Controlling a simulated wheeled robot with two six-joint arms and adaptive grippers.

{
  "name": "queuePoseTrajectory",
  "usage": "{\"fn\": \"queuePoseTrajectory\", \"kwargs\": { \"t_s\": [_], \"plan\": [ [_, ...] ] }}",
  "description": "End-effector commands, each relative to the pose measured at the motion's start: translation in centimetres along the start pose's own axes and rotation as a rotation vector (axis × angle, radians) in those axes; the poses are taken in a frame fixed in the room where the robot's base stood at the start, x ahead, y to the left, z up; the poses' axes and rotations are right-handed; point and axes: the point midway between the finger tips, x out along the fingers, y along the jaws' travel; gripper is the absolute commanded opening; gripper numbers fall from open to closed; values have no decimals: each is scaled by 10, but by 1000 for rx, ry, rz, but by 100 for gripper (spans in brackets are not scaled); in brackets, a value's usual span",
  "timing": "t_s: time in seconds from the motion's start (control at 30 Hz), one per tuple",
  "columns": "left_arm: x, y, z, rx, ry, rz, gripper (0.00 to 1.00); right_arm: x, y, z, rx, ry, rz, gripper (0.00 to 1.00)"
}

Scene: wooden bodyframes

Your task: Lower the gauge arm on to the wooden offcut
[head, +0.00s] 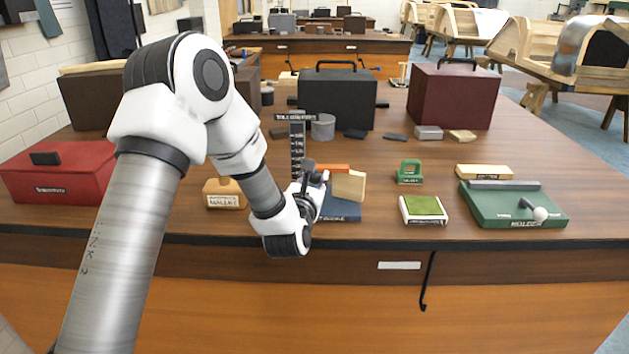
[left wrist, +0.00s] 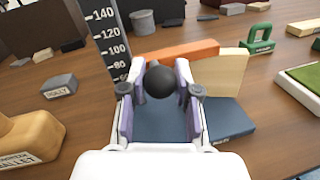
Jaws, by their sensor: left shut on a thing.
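The gauge has an upright black scale with white numbers (head: 297,150), which also shows in the left wrist view (left wrist: 108,42). An orange gauge arm (left wrist: 185,51) reaches right from near the scale; part of it shows in the head view (head: 335,167). The pale wooden offcut (head: 349,186) stands on the blue base (head: 343,212) near the arm's right end; it also shows in the left wrist view (left wrist: 232,75). I cannot tell whether arm and offcut touch. My left gripper (left wrist: 160,88) is shut on a round black knob (left wrist: 160,80) in front of the arm. My right gripper is out of view.
A wooden mallet (head: 224,194) and red box (head: 60,172) lie left. A green pad (head: 423,208), green handled block (head: 409,173) and green board (head: 490,213) lie right. Dark cases (head: 336,98) stand behind. Bare tabletop shows between the blue base and the pad.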

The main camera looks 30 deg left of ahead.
Motion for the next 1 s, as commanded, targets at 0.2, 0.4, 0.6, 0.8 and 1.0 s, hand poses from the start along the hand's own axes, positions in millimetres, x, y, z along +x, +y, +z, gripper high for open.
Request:
{"fn": "queuePoseTrajectory", "kwargs": {
  "t_s": [0.2, 0.4, 0.6, 0.8, 1.0],
  "plan": [
    [0, 0, 0, 1, 5, -2, 0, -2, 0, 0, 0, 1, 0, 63],
    [0, 0, 0, 1, 5, -2, 57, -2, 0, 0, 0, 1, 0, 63],
    [-1, 0, 0, 1, 5, -1, 57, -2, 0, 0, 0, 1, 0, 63],
    [-24, 0, -1, 2, 8, -3, 57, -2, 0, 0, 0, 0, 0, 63],
    [-63, -1, -1, 2, 7, -3, 57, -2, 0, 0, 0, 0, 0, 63]
  ]
}}
